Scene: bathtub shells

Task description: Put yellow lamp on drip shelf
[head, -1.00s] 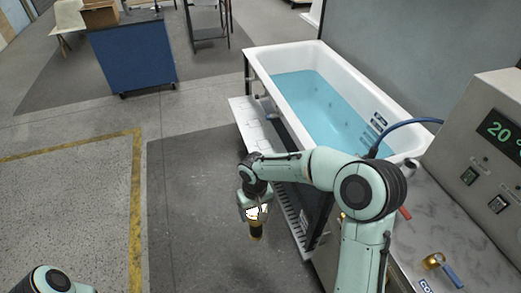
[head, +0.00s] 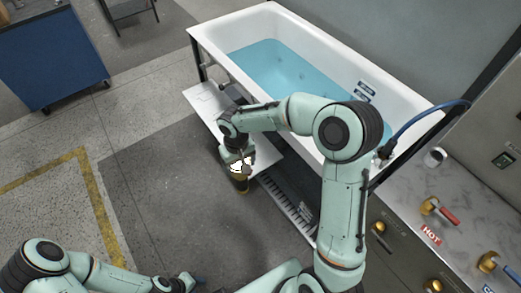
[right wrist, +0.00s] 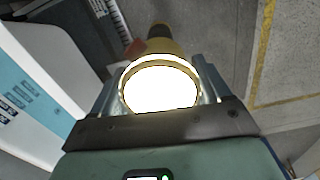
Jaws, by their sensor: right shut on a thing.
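My right gripper (head: 243,162) is shut on the yellow lamp (head: 241,185), holding it in the air at the tub's front left side. In the right wrist view the lamp (right wrist: 168,47) sits between the fingers, its bright round face toward the camera and its dark tip pointing away. A white shelf (head: 207,99), which looks like the drip shelf, runs along the tub's side. The lamp appears just off its near edge in the head view; the height gap is unclear.
The white bathtub (head: 283,22) holds blue water. A dark slotted rack (head: 287,202) lies below the shelf. A marble counter (head: 455,192) with brass valves and a blue hose (head: 425,112) stands at right. A blue cabinet (head: 45,60) stands far left; the floor between is clear.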

